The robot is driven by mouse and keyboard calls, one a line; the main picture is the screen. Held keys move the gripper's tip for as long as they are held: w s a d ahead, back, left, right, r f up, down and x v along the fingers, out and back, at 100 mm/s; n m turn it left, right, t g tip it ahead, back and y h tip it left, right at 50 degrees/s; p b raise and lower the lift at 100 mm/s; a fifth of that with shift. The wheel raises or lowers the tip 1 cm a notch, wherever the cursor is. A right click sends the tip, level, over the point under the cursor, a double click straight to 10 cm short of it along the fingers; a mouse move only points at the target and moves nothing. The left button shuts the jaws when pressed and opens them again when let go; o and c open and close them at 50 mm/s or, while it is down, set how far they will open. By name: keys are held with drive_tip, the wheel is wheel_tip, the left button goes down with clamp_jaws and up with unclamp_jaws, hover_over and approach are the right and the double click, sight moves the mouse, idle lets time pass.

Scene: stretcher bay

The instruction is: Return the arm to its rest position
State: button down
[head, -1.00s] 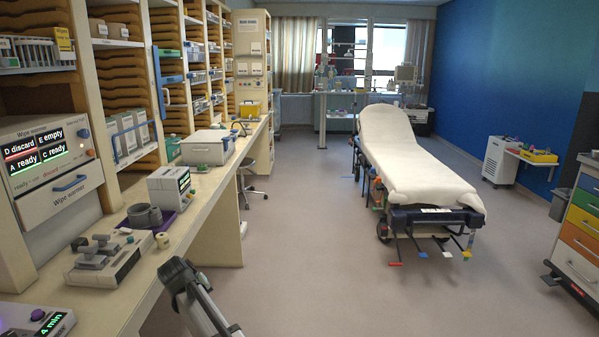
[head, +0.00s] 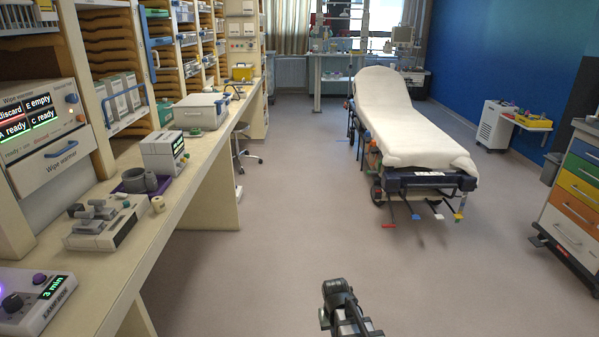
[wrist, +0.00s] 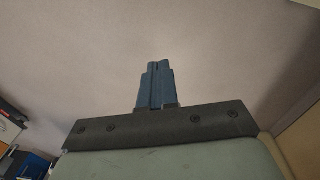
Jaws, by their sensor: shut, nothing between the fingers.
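In the wrist view my gripper (wrist: 157,68) shows as two blue fingers pressed together, with nothing between them. Only bare, blurred floor shows beyond the fingertips. In the head view the end of my arm (head: 340,300) is at the bottom, right of the counter and over open floor. The fingers cannot be made out in the head view.
A long counter (head: 190,205) runs along the left, with a wipe warmer (head: 45,165) and small devices on it. A stretcher (head: 415,135) stands ahead at right. A drawer cart (head: 570,200) is at the far right. The floor (head: 270,235) between them is clear.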

drive_tip(key=s+d+f+m, duration=0.2)
drive_tip(key=s+d, duration=0.4)
drive_tip(key=s+f+g, duration=0.3)
drive_tip(key=s+f, duration=0.7)
drive_tip(key=s, duration=0.4)
drive_tip(key=s+f+g, duration=0.4)
drive_tip(key=s+f, duration=0.7)
drive_tip(key=s, duration=0.4)
drive_tip(key=shift+s+g+y, duration=0.3)
